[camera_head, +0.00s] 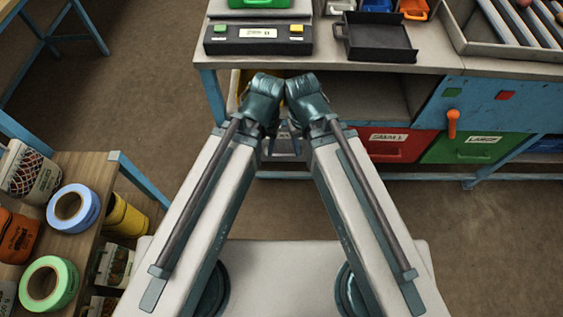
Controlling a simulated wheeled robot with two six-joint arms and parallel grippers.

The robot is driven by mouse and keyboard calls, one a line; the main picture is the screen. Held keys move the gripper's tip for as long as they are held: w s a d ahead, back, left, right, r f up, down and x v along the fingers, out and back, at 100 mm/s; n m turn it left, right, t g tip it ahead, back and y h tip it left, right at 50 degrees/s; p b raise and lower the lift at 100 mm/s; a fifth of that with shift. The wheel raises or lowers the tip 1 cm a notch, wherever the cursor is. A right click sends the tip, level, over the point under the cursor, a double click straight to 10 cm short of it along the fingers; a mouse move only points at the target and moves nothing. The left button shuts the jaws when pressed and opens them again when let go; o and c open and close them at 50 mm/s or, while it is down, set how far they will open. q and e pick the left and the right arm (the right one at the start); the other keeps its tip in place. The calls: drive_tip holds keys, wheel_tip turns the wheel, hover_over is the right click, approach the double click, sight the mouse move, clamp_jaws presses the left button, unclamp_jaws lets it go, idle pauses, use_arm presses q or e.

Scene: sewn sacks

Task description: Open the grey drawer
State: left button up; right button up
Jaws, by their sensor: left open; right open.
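A small part of a grey surface (284,147), which looks like the grey drawer, shows low in the bench between my forearms. My arms hide most of it, so I cannot tell its handle or how far it is open. My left gripper (268,140) and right gripper (293,132) are close together in front of the bench, largely hidden behind their own wrists. Both are open, and I see nothing held. I cannot tell whether either touches the drawer.
An orange lever (452,124) sticks out from the blue panel. A black tray (377,40) lies on the bench. A side table with tape rolls (73,208) stands left.

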use_arm(q)
drive_tip(key=w+a+f+n+b, duration=0.1)
drive_tip(key=w+a+f+b, duration=0.15)
drive_tip(key=f+b, duration=0.65)
drive_tip(key=w+a+f+b, duration=0.2)
drive_tip(key=a+f+b, duration=0.1)
drive_tip(key=f+b, duration=0.55)
drive_tip(key=m+t+h+p, duration=0.1)
drive_tip(key=m+t+p, duration=0.1)
drive_tip(key=m, duration=1.3)
approach(282, 155)
drive_tip(key=f+b, duration=0.2)
drive_tip(key=b, duration=0.2)
drive_tip(key=w+f+b, duration=0.1)
drive_tip(key=f+b, duration=0.2)
drive_tip(key=b, duration=0.2)
drive_tip(key=f+b, duration=0.3)
drive_tip(key=b, duration=0.2)
drive_tip(key=shift+w+a, duration=0.25)
clamp_jaws()
